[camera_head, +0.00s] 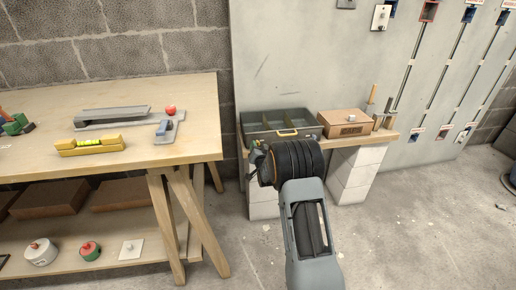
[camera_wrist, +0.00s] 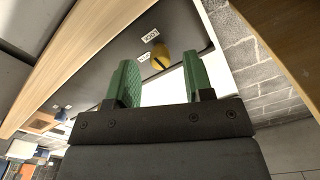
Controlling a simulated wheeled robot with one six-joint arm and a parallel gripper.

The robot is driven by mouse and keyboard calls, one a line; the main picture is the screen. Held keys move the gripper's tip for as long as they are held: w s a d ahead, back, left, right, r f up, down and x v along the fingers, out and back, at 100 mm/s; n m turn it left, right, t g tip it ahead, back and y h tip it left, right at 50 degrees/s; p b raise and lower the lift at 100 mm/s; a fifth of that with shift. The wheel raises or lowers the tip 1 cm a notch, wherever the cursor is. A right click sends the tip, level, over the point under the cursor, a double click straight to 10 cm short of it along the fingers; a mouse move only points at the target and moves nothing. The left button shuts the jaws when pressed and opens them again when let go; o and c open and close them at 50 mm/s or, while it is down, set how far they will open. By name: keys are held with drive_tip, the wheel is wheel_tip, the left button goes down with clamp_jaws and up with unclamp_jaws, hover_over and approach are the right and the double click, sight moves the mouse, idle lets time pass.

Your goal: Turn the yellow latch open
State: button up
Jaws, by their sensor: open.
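The yellow latch (camera_wrist: 163,60) shows in the wrist view as a rounded yellow knob with a dark slot, on a dark panel. Two small white labels, one of them a lock label (camera_wrist: 150,36), sit beside it; their lettering is hard to read. My gripper (camera_wrist: 160,80) has two green fingers spread apart, with the latch showing in the gap beyond them and nothing held. In the head view my gripper (camera_head: 256,160) is at the front of the low bench, below a grey open case (camera_head: 257,131); my arm partly hides it there. The latch cannot be made out in that view.
A small brown box (camera_head: 345,123) stands right of the case on the low bench (camera_head: 333,140). The right-hand floor is mostly clear.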

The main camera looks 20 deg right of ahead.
drive_tip(key=shift+w+d, duration=0.15)
drive_tip(key=shift+w, duration=0.8)
clamp_jaws()
